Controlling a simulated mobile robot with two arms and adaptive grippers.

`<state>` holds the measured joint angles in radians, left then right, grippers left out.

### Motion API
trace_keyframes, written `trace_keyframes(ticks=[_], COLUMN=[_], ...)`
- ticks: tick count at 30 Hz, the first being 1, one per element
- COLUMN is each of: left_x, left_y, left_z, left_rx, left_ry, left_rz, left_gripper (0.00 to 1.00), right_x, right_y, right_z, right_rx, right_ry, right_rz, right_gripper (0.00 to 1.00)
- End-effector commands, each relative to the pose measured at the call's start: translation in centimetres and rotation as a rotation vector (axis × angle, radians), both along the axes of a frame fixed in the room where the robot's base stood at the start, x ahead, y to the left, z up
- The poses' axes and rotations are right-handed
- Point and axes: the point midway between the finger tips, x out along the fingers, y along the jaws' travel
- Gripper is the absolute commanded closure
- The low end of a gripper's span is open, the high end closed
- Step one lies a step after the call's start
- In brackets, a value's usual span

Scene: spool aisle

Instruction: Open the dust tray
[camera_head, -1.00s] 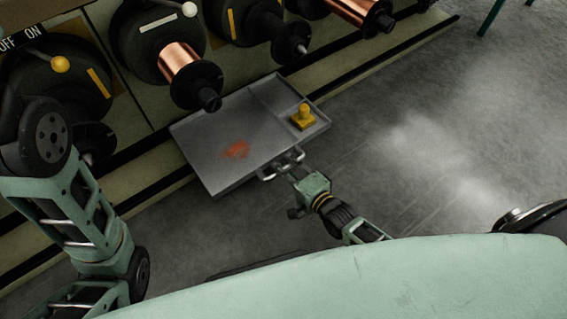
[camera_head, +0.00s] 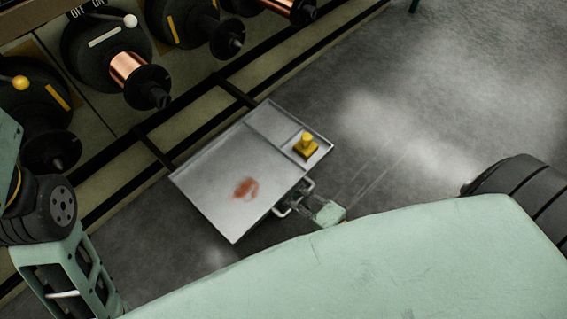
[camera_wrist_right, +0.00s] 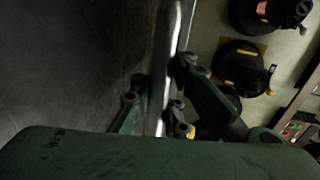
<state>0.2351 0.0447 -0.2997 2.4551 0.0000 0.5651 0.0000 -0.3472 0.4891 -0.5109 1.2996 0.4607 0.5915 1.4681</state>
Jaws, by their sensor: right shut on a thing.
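The dust tray (camera_head: 215,165) is a flat grey metal tray standing well out from the base of the machine, over the floor. It has a reddish smear (camera_head: 246,188) and a yellow knobbed piece (camera_head: 306,147) in its far right part. Its bar handle (camera_head: 283,209) is on the front edge. In the right wrist view the fingers (camera_wrist_right: 160,95) close around the bright bar.
The machine's base (camera_head: 115,190) runs diagonally behind the tray, with a dark-edged opening. Above it are dark spindles, a copper spool (camera_head: 127,68), and levers with white (camera_head: 130,20) and yellow (camera_head: 20,82) knobs. The grey floor (camera_head: 400,130) to the right is clear.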

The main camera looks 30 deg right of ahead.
Motion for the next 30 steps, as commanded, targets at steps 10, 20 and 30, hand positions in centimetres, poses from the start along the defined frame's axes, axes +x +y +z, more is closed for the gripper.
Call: trace_keyframes(ticks=[10, 20, 30], left_x=[0.2, 0.2, 0.2], left_y=[0.0, 0.0, 0.0], left_z=[-0.1, -0.1, -0.2], left_rx=[-0.002, -0.002, -0.002], left_ry=[0.012, 0.012, 0.013], left_rz=[-0.001, -0.002, -0.002], left_gripper=[1.00, 1.00, 1.00], right_x=[-1.6, -1.9, -1.8], right_y=[-0.6, -0.7, -0.6], right_z=[0.5, 0.4, 0.2], right_rx=[0.004, 0.003, 0.003], right_ry=[-0.012, -0.008, -0.007], right_rz=[0.000, 0.002, 0.001], right_gripper=[1.00, 0.92, 0.66])
